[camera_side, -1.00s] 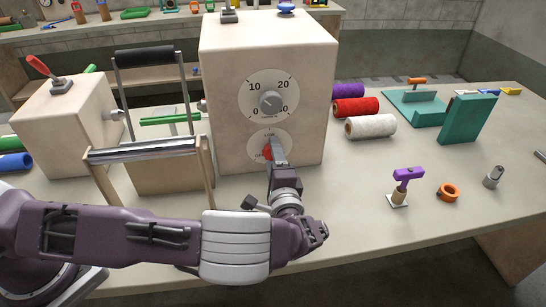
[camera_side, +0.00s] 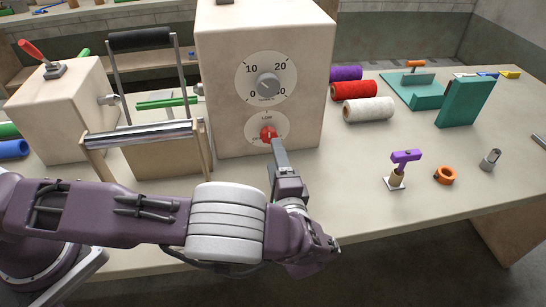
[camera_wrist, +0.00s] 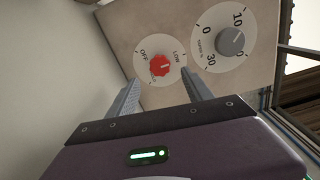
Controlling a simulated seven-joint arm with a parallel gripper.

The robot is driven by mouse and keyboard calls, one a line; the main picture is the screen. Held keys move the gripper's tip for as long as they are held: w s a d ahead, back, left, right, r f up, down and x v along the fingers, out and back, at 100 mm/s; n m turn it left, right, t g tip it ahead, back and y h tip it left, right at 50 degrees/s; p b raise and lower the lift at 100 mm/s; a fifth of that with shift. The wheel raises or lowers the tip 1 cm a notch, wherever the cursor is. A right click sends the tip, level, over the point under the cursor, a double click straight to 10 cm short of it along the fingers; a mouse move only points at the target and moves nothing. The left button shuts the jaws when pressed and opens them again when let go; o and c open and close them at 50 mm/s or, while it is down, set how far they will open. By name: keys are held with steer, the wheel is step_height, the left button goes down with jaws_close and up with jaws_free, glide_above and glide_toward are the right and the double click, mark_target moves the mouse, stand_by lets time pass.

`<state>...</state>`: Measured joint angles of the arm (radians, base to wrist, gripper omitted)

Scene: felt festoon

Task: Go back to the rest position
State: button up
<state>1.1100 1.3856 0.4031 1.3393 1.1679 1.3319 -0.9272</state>
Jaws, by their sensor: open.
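My gripper (camera_side: 277,143) is open and empty, just in front of the lower dial on the beige box (camera_side: 313,90). The red knob (camera_side: 268,133) sits at the middle of that white dial. In the wrist view both fingers of my gripper (camera_wrist: 160,79) stand apart, with the red knob (camera_wrist: 160,65) between and beyond their tips. The knob looks clear of the fingers there. The grey knob (camera_side: 268,84) of the upper numbered dial is to the upper right in the wrist view (camera_wrist: 230,41).
A roller frame (camera_side: 140,134) stands left of the box, close to my forearm. Red (camera_side: 354,90), white (camera_side: 369,109) and purple rolls lie right of the box. A purple-topped tool (camera_side: 405,157), an orange ring (camera_side: 445,175) and a grey cylinder (camera_side: 490,160) stand on the right of the table.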

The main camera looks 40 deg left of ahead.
steer(key=s+a+r+n+g+h, duration=0.2)
steer(key=s+a+r+n+h, duration=0.1)
steer(key=s+r, duration=0.4)
steer(key=s+a+r+n+g+h, duration=0.2)
steer(key=s+a+r+h, duration=0.3)
steer(key=s, duration=0.7)
steer(key=s+a+r+n+g+h, duration=0.3)
steer(key=s+a+r+n+h, duration=0.1)
steer(key=s+r, duration=0.5)
steer(key=shift+s+r+n+h, duration=0.25)
steer(key=shift+r+n+h, duration=0.15)
steer(key=shift+n, duration=0.2)
